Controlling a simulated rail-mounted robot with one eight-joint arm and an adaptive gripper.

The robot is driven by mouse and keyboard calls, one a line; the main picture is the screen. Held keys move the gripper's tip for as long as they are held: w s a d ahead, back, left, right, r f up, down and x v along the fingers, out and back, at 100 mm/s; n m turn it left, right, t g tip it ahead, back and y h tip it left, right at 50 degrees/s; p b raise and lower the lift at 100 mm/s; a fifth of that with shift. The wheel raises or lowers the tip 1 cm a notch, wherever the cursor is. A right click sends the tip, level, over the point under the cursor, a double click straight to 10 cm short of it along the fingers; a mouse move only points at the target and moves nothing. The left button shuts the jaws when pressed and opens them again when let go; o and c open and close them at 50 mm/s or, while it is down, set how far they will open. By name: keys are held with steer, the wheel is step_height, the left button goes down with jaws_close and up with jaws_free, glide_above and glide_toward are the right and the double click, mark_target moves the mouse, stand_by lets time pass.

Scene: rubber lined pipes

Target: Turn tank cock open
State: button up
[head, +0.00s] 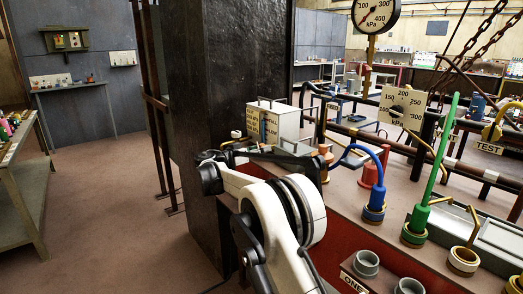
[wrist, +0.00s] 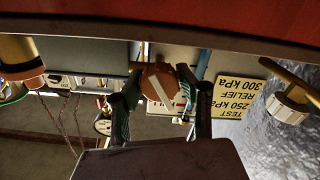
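An orange-brown round cock (wrist: 158,82) with a pale bar across its face shows in the middle of the wrist view. My gripper (wrist: 157,88) has one finger on each side of it, apart and open; I cannot tell whether either fingertip touches it. In the head view an orange-brown fitting (head: 326,155), apparently the same cock, stands at the end of my arm, and my gripper (head: 312,160) reaches to it from the left. A label behind the cock is partly covered.
A yellow relief sign (wrist: 240,100) and a pale valve (wrist: 290,100) are at right in the wrist view. A dark pillar (head: 215,100) stands close left of my arm. A blue hose fitting (head: 374,205), a green pipe (head: 432,170) and a gauge plate (head: 402,104) are to the right.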

steer(key=c, duration=0.6)
steer(key=shift+c, duration=0.2)
steer(key=shift+n, duration=2.9)
steer(key=o, duration=1.2)
